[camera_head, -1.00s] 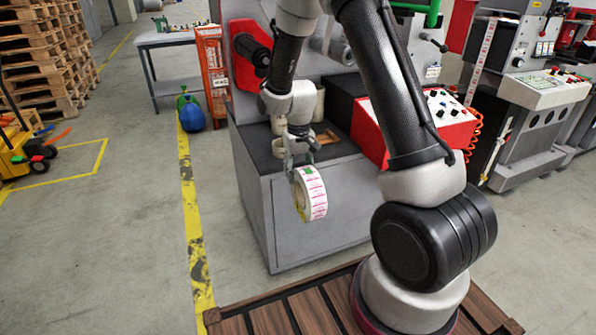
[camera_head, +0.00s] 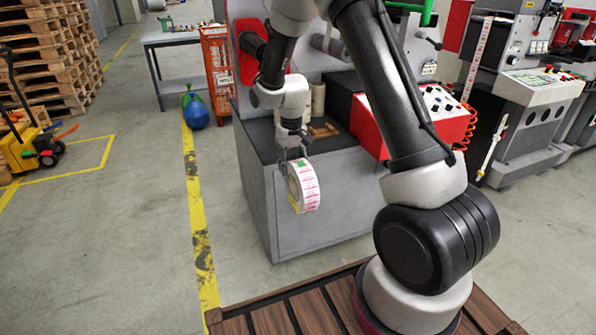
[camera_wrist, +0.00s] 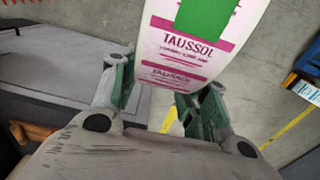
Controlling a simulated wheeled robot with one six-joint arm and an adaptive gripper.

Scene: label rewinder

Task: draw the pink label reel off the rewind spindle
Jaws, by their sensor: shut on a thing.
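The pink label reel (camera_head: 304,187), white with pink print, hangs in my gripper (camera_head: 292,156) in the head view, in front of the grey machine cabinet and clear of it. In the wrist view the reel (camera_wrist: 190,48) shows pink lettering and a green patch. It sits between the green-padded fingers of my gripper (camera_wrist: 160,92), which is shut on it. The reel is apart from the machine. The rewind spindle cannot be made out; my arm covers part of the red-and-grey machine face.
The grey cabinet (camera_head: 315,215) has cardboard cores (camera_head: 317,100) and a wooden piece on its top. A red control box (camera_head: 425,115) stands at its right.

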